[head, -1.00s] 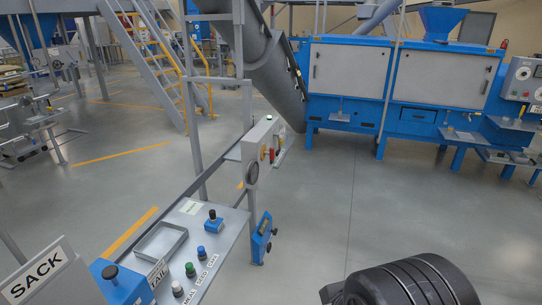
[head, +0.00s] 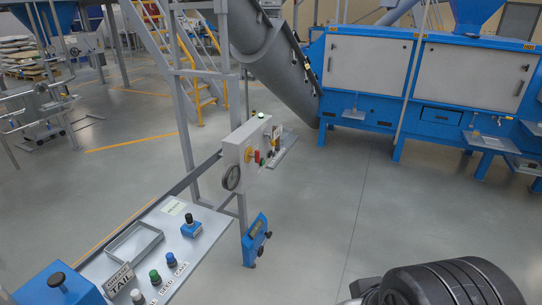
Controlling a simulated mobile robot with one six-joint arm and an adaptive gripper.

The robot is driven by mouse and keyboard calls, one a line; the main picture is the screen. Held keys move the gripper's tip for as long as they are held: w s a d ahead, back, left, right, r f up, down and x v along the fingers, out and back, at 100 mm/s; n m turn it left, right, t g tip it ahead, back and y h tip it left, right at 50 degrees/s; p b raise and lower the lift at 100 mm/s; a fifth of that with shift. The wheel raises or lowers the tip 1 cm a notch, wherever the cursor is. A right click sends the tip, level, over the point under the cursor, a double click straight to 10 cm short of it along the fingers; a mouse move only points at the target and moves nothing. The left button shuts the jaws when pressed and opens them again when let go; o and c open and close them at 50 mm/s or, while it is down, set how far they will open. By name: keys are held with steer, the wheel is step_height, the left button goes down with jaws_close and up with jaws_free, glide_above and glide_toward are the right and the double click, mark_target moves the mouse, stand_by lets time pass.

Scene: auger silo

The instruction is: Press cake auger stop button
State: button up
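A grey control box (head: 233,163) is mounted on a grey post near the middle of the head view, seen at an angle. Its face carries a red button (head: 257,157), a green button (head: 262,162) and a yellow part (head: 248,155). A green lamp (head: 261,115) sits on its top, and a round dark dial is on its near side. I cannot read any label on the box, so I cannot tell which auger it serves. A black ribbed part at bottom right seems to be mine; my gripper's fingers do not show.
A grey bench (head: 205,240) at lower left holds a shallow tray (head: 135,240), a blue-black knob (head: 191,226) and several coloured caps. A large grey tube (head: 270,60) slopes behind. Open floor (head: 330,220) lies to the right.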

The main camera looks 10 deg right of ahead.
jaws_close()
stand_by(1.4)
